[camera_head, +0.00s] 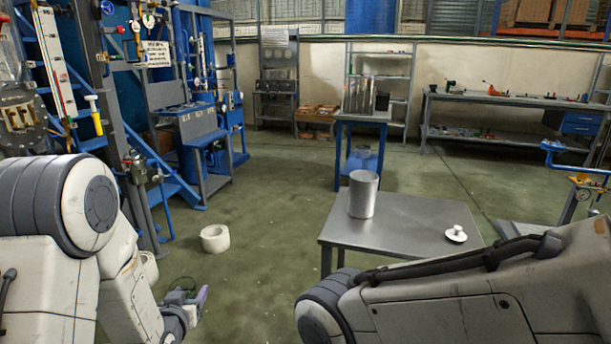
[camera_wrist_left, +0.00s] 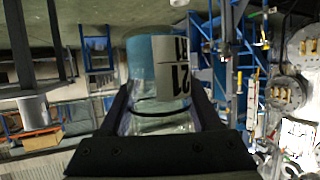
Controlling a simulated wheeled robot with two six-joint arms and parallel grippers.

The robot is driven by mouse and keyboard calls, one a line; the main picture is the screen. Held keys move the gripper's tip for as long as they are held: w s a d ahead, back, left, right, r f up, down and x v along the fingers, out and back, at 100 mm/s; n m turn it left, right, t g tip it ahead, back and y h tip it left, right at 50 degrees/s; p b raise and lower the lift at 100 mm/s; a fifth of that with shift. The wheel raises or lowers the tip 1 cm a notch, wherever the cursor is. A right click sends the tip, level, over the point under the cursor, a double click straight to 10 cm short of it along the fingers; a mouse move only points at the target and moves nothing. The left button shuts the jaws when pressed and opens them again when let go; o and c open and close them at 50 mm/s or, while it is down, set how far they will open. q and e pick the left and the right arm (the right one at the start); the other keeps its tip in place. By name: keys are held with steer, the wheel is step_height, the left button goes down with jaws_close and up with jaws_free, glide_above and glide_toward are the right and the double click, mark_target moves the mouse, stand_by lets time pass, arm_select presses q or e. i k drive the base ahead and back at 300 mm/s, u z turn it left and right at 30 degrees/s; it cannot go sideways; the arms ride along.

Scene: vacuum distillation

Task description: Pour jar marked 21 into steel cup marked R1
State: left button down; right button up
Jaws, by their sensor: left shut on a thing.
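The jar marked 21 (camera_wrist_left: 172,82) is clear, with a white label and blue contents. It sits between the two fingers of my left gripper (camera_wrist_left: 165,112), which is shut on it. The wrist view is upside down, and the blue contents lie at the picture's top, so the jar looks roughly upright. In the head view my left gripper (camera_head: 186,300) is low at the left, partly hidden by my arm. The steel cup (camera_head: 363,196) stands upright on the metal table, well right of this gripper; its marking cannot be read. My right gripper is out of view.
The metal table (camera_head: 400,222) also bears a small white lid-like piece (camera_head: 456,234) at its right. A blue table (camera_head: 362,120) stands behind. Open floor separates my left gripper from the metal table.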

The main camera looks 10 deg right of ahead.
mark_target(364, 183)
steer(key=u, duration=2.4)
steer(key=k, duration=1.85)
steer(key=z, duration=2.05)
steer(key=i, duration=0.55)
